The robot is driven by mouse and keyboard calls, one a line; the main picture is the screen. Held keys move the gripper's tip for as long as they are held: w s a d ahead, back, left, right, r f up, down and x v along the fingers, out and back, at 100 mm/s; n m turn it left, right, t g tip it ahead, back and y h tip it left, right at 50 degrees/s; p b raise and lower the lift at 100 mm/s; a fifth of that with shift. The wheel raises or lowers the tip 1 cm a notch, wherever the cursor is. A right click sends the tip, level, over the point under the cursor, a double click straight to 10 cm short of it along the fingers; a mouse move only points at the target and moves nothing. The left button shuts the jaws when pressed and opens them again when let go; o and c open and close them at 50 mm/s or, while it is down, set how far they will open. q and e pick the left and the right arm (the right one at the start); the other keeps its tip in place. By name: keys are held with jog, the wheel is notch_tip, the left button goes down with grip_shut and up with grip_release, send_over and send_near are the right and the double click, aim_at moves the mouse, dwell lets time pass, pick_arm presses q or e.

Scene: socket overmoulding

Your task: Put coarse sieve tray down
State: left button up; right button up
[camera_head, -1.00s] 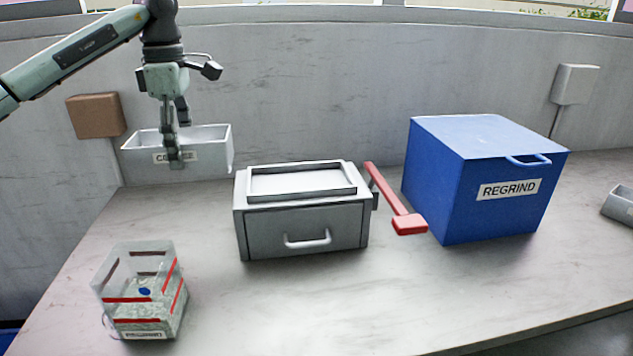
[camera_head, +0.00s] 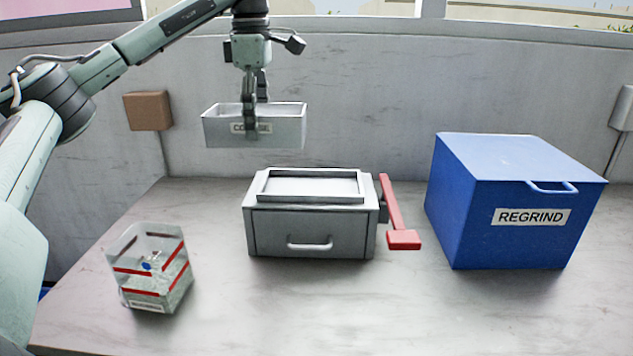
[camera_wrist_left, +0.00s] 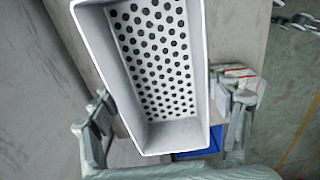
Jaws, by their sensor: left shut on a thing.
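The coarse sieve tray (camera_head: 285,134) is a light grey, open-topped box. Its front label is partly hidden by a finger. The left wrist view shows its inside, with a floor full of round holes (camera_wrist_left: 155,60). My left gripper (camera_head: 250,125) is shut on the tray from above and holds it level in the air. In the left wrist view, the gripper's fingers (camera_wrist_left: 170,115) lie on either side of the tray. The tray hangs above and behind the grey drawer unit (camera_head: 308,222), which has a recessed, framed top. My right gripper is not in view.
A red lever (camera_head: 393,215) is on the drawer unit's right side. A blue REGRIND bin (camera_head: 475,230) stands to the right. A clear box with red bands (camera_head: 150,268) stands at the front left. The table front is clear.

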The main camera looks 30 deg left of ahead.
aim_at(281, 134)
pick_arm(q)
jog(key=w+d+f, duration=0.1)
jog(key=w+d+f+b, duration=0.1)
jog(key=d+f, duration=0.1)
jog(key=shift+w+d, duration=0.15)
jog(key=shift+d, duration=0.05)
jog(key=w+d+f, duration=0.2)
jog(key=d, duration=0.1)
jog(key=w+d+f, duration=0.1)
jog(key=shift+w+d+p, duration=0.15)
jog(key=shift+d+p, duration=0.15)
jog(key=shift+w+d+f, duration=0.15)
jog(key=shift+f, duration=2)
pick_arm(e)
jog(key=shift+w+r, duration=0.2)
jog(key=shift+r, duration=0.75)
pick_arm(q)
jog(key=shift+f, duration=0.1)
jog(key=o, duration=1.3)
jog(key=shift+c, duration=0.2)
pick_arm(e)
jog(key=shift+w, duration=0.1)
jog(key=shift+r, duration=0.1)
